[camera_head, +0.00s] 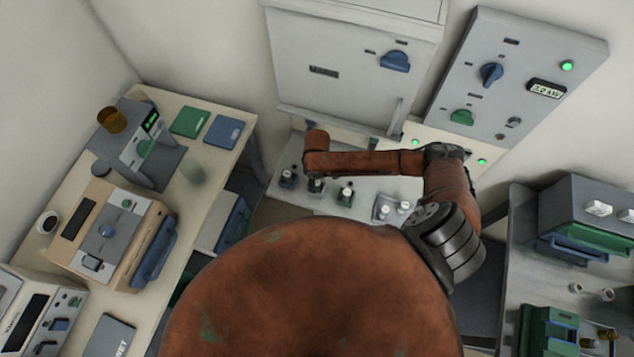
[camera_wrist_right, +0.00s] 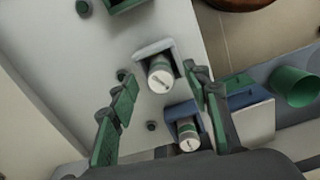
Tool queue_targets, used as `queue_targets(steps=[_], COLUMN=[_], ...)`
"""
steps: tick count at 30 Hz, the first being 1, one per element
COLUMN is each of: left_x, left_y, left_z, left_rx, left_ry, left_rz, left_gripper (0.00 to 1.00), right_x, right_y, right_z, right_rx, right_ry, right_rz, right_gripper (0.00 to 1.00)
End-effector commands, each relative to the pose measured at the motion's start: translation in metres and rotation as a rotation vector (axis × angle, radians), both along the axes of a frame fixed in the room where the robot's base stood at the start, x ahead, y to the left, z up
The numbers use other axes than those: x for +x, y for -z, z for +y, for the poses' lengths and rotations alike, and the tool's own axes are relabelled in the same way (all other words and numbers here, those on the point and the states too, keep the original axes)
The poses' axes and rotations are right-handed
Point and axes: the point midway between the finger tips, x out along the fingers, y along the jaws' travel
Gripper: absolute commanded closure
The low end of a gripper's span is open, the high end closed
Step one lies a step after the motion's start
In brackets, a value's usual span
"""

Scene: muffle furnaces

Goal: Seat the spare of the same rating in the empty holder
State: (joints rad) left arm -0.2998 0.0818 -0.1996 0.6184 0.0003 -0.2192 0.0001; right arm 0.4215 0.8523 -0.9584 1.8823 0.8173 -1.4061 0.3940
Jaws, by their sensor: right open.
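My right gripper (camera_head: 316,180) reaches down over the pale panel of fuse holders (camera_head: 330,203) in the head view. In the right wrist view its green-padded fingers (camera_wrist_right: 160,88) are spread apart. A white-capped fuse (camera_wrist_right: 160,76) in a grey holder (camera_wrist_right: 152,48) shows between the fingers, with no visible grip on it. A second fuse (camera_wrist_right: 187,133) stands in a blue holder (camera_wrist_right: 182,111) nearer the palm. A green holder (camera_wrist_right: 122,4) is cut off at the top; its contents are hidden. More white-topped fuses (camera_head: 346,193) stand along the panel. Ratings are unreadable. My left gripper is out of view.
A grey cabinet (camera_head: 350,65) and a control panel (camera_head: 520,75) with green lights stand behind. The left bench (camera_head: 185,175) carries instruments and a beige furnace (camera_head: 110,232).

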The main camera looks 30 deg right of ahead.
Motion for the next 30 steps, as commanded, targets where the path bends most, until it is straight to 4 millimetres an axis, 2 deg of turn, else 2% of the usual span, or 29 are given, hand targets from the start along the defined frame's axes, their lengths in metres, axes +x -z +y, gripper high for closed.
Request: queue_targets(steps=[9,15,20,30], left_x=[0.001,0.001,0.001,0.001], left_y=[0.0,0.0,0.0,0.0], left_z=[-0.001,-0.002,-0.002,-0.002], left_rx=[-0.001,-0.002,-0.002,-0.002], left_ry=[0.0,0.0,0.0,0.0], left_rz=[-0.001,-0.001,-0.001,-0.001], left_gripper=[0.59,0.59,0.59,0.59], right_x=[0.001,0.001,0.0,0.0], right_y=[-0.067,-0.093,-0.101,-0.101], right_z=[0.0,0.0,0.0,0.0], right_rx=[0.001,0.0,0.001,0.001], right_ry=[-0.001,0.0,-0.001,0.0], right_rz=[-0.003,-0.002,0.0,0.0], right_gripper=[0.56,0.56,0.56,0.56])
